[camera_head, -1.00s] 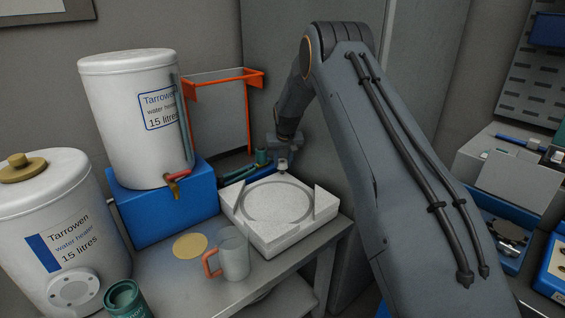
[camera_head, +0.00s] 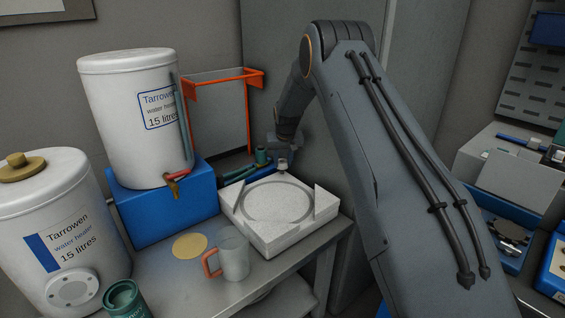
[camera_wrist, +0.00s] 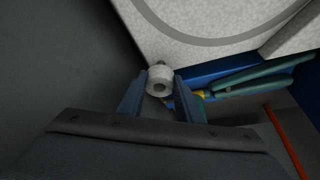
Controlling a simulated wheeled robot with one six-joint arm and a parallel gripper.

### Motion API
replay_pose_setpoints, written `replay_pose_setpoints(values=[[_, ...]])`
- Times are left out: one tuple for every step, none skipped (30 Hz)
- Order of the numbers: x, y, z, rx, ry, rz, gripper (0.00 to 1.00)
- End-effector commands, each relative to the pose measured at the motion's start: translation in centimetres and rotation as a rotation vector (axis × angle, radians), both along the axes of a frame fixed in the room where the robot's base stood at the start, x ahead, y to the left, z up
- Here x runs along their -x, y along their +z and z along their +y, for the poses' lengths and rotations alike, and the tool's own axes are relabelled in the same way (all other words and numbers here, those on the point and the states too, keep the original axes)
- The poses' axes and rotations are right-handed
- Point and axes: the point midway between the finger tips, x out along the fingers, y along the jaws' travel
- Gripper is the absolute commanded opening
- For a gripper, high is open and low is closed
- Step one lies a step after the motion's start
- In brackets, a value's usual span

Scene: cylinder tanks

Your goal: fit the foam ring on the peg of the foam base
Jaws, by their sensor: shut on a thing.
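The foam base (camera_head: 298,239) is a white speckled block with a round groove and raised corner pieces on top. It stands on the grey bench and also shows at the top of the wrist view (camera_wrist: 185,38). My gripper (camera_wrist: 159,85) is shut on the foam ring (camera_wrist: 160,75), a small pale ring with a dark hole. In the head view the ring (camera_head: 282,166) is at the base's back edge, under my gripper. A small grey tip shows just beyond the ring in the wrist view; I cannot tell whether it is the peg or whether the ring touches the base.
Green-handled pliers (camera_wrist: 245,85) lie close behind the base. A mug (camera_head: 235,258) stands at its front left. A white tank (camera_head: 130,110) on a blue block (camera_head: 165,218) and another tank (camera_head: 50,230) stand to the left. An orange-framed panel (camera_head: 217,115) stands behind.

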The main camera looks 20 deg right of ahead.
Motion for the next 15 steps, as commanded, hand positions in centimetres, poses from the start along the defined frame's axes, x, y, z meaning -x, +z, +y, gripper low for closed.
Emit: replay_pose_setpoints(values=[[0.0, 0.02, 0.0, 0.0, 0.0, 0.0, 0.11], [-0.01, 0.04, 0.0, 0.0, 0.0, 0.0, 0.11], [0.0, 0.02, 0.0, 0.0, 0.0, 0.0, 0.11], [-0.01, 0.03, 0.0, 0.0, 0.0, 0.0, 0.11], [-0.01, 0.0, 0.0, 0.0, 0.0, 0.0, 0.11], [-0.01, -0.03, 0.0, 0.0, 0.0, 0.0, 0.11], [-0.01, -0.07, 0.0, 0.0, 0.0, 0.0, 0.11], [-0.01, -0.12, 0.0, 0.0, 0.0, 0.0, 0.11], [0.0, -0.19, 0.0, 0.0, 0.0, 0.0, 0.11], [-0.01, -0.26, 0.0, 0.0, 0.0, 0.0, 0.11], [-0.01, -0.32, 0.0, 0.0, 0.0, 0.0, 0.11], [-0.01, -0.42, 0.0, 0.0, 0.0, 0.0, 0.11], [-0.01, -0.49, 0.0, 0.0, 0.0, 0.0, 0.11], [-0.01, -0.56, 0.0, 0.0, 0.0, 0.0, 0.11], [-0.01, -0.66, 0.0, 0.0, 0.0, 0.0, 0.11]])
